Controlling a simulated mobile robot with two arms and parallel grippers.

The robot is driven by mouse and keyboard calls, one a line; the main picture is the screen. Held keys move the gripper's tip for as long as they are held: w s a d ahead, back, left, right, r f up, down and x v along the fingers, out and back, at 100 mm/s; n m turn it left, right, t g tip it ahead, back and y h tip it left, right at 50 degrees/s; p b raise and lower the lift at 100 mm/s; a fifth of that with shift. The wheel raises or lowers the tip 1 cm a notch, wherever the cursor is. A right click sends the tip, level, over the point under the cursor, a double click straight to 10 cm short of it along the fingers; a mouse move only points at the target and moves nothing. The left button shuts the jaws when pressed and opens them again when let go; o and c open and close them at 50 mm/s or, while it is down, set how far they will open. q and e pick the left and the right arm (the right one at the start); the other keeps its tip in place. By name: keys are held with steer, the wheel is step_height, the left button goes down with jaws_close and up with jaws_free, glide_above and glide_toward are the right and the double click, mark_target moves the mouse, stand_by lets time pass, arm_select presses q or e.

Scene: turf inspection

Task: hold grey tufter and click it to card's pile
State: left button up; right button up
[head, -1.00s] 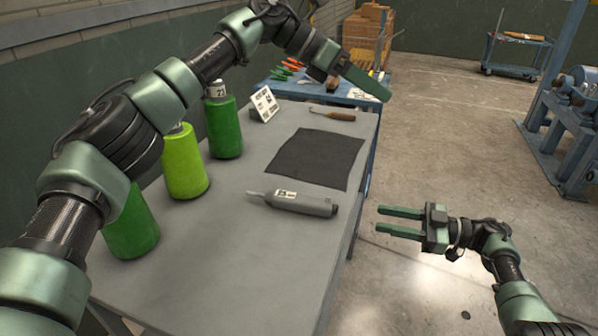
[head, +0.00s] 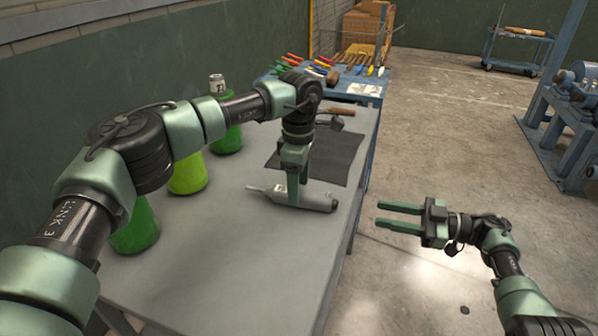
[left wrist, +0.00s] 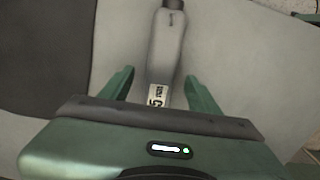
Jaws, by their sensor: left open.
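The grey tufter (head: 316,200) lies on its side on the table, its thin tip pointing left. My left gripper (head: 297,198) points down over it, with the fingers at the tool's middle. In the left wrist view the tufter (left wrist: 167,48) runs between the two open fingers (left wrist: 158,88), with a gap on each side; a white label shows on its body. My right gripper (head: 383,214) is open and empty, off the table's right side. The card is hidden behind my left arm in the head view.
The grey table (head: 215,260) holds several green bottles, one of them light green (head: 188,175), along the left. A dark mat (head: 335,155) lies behind the tufter. A blue bench (head: 365,88) with coloured tools stands beyond. The table's front is clear.

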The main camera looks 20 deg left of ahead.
arm_select(q)
steer(key=shift+f, duration=1.4)
